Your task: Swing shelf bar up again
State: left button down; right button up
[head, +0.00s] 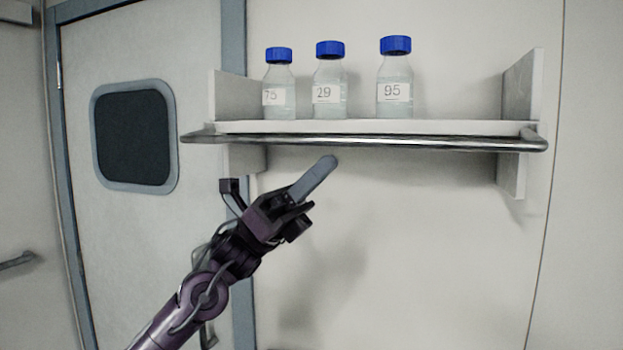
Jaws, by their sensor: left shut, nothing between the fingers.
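The shelf bar (440,144) is a shiny metal rail across the front of a white wall shelf (440,127). It lies about level with the shelf board, a little below its top face, and sticks out toward me, its bent left end reaching past the shelf's left side. My left gripper (331,161) is shut and empty, its fingers pointing up and to the right. In the picture its fingertips lie just below the bar; I cannot tell the exact depth gap. My right gripper is not in view.
Three clear bottles with blue caps stand on the shelf, labelled 75 (278,85), 29 (329,82) and 95 (395,80). Side panels (523,85) close the shelf's ends. A door (145,240) with a dark window (134,138) is at left. The wall below the shelf is bare.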

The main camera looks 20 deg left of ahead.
pick_arm(q)
jog(key=shift+r, duration=0.3)
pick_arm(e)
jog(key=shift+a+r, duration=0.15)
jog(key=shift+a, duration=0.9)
pick_arm(q)
jog(key=shift+r+n+t, duration=0.1)
jog(key=shift+n+t, duration=0.3)
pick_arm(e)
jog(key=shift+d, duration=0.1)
